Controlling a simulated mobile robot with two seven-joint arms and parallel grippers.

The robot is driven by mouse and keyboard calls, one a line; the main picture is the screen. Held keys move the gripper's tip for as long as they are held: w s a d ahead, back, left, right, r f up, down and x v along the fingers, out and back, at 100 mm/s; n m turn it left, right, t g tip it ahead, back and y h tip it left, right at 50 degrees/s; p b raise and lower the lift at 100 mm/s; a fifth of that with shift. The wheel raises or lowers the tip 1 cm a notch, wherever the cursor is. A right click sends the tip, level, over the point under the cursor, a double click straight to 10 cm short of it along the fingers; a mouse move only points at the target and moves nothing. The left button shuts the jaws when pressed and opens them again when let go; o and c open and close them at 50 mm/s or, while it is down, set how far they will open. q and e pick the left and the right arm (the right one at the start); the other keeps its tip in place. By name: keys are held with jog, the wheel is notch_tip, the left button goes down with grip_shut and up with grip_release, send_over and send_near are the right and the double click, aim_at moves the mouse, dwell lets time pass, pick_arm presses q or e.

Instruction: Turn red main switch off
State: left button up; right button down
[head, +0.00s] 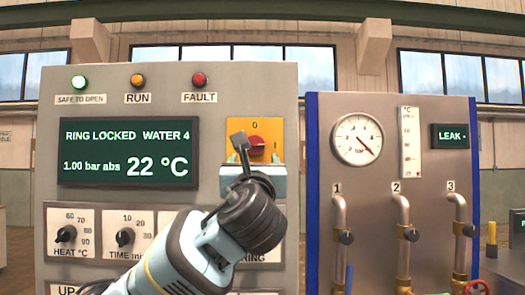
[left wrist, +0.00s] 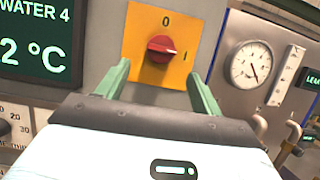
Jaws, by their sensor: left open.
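The red main switch (head: 257,143) is a red knob on a yellow plate (head: 268,128) on the grey control panel. In the left wrist view the red knob (left wrist: 160,49) lies roughly sideways, with "0" above it and "I" at its right. My left gripper (head: 240,152) is in front of the plate and partly covers its left and lower parts in the head view. In the left wrist view its two green fingers (left wrist: 158,72) are apart, on either side below the knob, with nothing between them. I cannot tell any contact with the plate. My right gripper is not in view.
The panel's display (head: 128,152) reads "RING LOCKED WATER 4", 1.00 bar abs and 22 °C. The green SAFE TO OPEN lamp (head: 79,83) looks lit. Dials (head: 66,234) sit lower left. A panel with a gauge (head: 357,139) and pipes with valves (head: 403,233) stands at right.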

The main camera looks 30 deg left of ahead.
aim_at(255, 148)
pick_arm(q)
jog(key=shift+x, duration=3.9)
jog(key=shift+f, duration=0.1)
jog(key=c, duration=1)
jog(key=shift+w, duration=0.1)
